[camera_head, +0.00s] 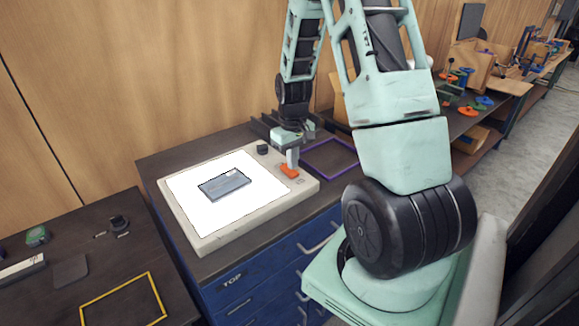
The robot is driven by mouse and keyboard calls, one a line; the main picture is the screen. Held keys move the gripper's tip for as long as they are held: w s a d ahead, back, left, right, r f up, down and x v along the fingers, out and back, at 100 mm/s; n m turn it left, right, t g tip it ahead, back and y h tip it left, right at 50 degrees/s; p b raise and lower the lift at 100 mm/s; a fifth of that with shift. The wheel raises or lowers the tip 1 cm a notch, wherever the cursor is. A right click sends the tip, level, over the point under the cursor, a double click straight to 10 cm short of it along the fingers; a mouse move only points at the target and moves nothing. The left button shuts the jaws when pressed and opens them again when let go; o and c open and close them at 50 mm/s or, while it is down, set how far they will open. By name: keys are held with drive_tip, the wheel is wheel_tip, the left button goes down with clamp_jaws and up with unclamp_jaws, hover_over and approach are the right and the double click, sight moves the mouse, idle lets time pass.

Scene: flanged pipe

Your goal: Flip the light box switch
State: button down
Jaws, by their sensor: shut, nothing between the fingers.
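The light box (190,222) lies on the dark top of a blue cabinet, with its white panel brightly lit. A grey rectangular plate (224,184) lies on the panel. An orange switch (289,171) sits on the right part of the box's frame. My gripper (292,163) points down right at the orange switch, and its fingers are shut with nothing between them. The fingertips look to be at or just above the switch; I cannot tell whether they touch it. A black knob (262,149) is on the frame left of my gripper.
A purple square outline (330,158) is on the cabinet top right of the box. A yellow frame outline (124,301) and small tools are on the left bench. A wooden wall stands close behind. Orange and blue parts (478,104) are on the far right bench.

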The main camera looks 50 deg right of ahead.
sight(293, 172)
wheel_tip(293, 172, up, 5)
drive_tip(key=p, duration=0.3)
drive_tip(key=shift+r+p, duration=0.2)
drive_tip(key=shift+p, duration=0.2)
idle(0.3)
